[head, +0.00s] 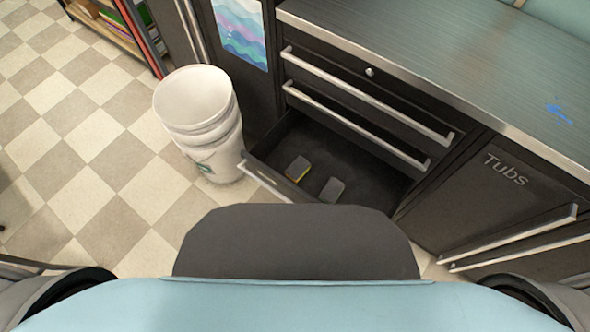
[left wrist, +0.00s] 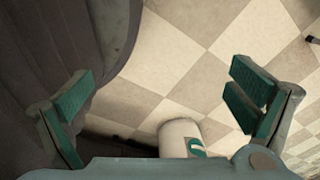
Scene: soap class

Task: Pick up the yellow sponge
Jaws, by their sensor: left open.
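A small sponge with a grey top and a yellow lower edge (head: 298,169) lies in the open bottom drawer (head: 361,163), near its left side. A second grey block (head: 331,190) lies to its right in the same drawer; I cannot see yellow on it. My left gripper (left wrist: 162,98) shows in the left wrist view with its green-padded fingers wide apart and nothing between them. It hangs over the tiled floor, and no sponge shows in that view. Neither gripper shows in the head view.
Stacked white buckets (head: 205,125) stand on the floor against the drawer's left side; a white bucket also shows in the left wrist view (left wrist: 176,135). A metal countertop (head: 440,55) overhangs the shut upper drawers. A "Tubs" cabinet (head: 490,195) is right. Checkered floor (head: 80,150) is open at left.

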